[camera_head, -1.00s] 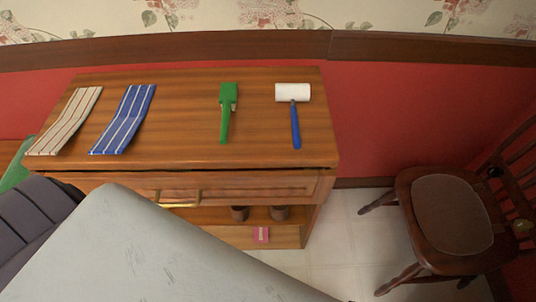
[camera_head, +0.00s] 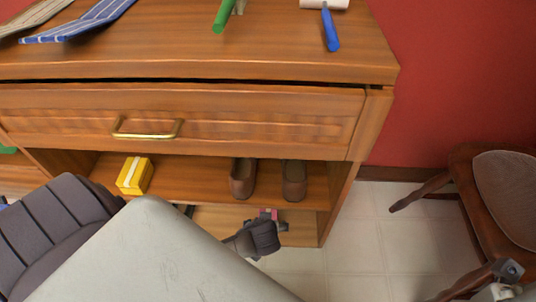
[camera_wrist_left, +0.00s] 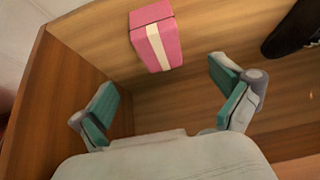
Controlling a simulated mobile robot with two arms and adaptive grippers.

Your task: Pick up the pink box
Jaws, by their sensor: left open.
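The pink box (camera_head: 268,214) with a pale stripe is on the bottom shelf of the wooden cabinet, mostly hidden behind my left arm in the head view. In the left wrist view the pink box (camera_wrist_left: 156,38) shows clearly, lying on the wooden shelf just ahead of my left gripper (camera_wrist_left: 163,88). Its two teal-padded fingers are spread wide and empty, with the box beyond the fingertips and apart from them.
The cabinet's side panel (camera_wrist_left: 65,110) stands close to the left finger. A dark shoe-like object (camera_wrist_left: 291,30) is at the upper right. The middle shelf above holds a yellow box (camera_head: 134,176) and brown shoes (camera_head: 243,178). A wooden chair (camera_head: 505,195) stands right; floor between is clear.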

